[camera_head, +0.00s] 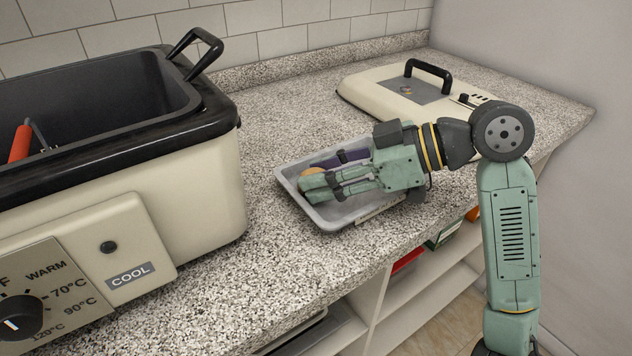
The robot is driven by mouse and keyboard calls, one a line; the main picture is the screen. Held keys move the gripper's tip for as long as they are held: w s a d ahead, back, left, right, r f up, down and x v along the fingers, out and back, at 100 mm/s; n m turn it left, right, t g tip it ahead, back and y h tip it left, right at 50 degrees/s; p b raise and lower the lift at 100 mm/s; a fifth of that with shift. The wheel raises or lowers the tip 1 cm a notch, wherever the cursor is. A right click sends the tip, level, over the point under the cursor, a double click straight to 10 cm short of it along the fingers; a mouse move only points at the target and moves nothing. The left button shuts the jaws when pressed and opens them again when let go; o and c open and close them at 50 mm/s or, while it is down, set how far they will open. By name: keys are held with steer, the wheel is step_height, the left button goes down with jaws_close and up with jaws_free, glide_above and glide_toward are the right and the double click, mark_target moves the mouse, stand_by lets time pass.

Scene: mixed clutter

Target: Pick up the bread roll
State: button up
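A grey tray (288,178) sits on the speckled counter in the middle of the view. A small orange-brown rounded thing, which looks like the bread roll (312,171), shows at the tray's left part, mostly hidden behind my fingers. My gripper (316,186) reaches in from the right, low over the tray, with its green fingers at the roll's near side. I cannot tell whether the fingers touch the roll or how far apart they are. A dark purple object (336,160) lies in the tray behind my gripper, partly covered.
A large cream cooker (190,205) with a black rim stands on the left, with an orange-handled tool (20,144) inside. A cream lid (372,92) with a black handle lies behind the tray. The counter's front edge and shelves are close below my arm.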

steer(key=c, duration=0.4)
steer(key=shift+r, duration=0.2)
steer(key=shift+c, duration=0.2)
steer(key=shift+r+p, duration=0.25)
steer(key=shift+p, duration=0.1)
step_height(320, 180, up, 3)
steer(key=p, duration=0.2)
steer(key=shift+p, duration=0.3)
steer(key=s+a, duration=0.1)
steer(key=s, duration=0.4)
steer(key=s+a, duration=0.2)
steer(key=s, duration=0.2)
steer(key=s+a+r+p, duration=0.1)
steer(key=s, duration=0.4)
steer(key=shift+s+a+r, duration=0.1)
steer(key=shift+s+a, duration=0.15)
steer(key=shift+s, duration=0.05)
steer(key=shift+s+a, duration=0.1)
steer(key=shift+s, duration=0.25)
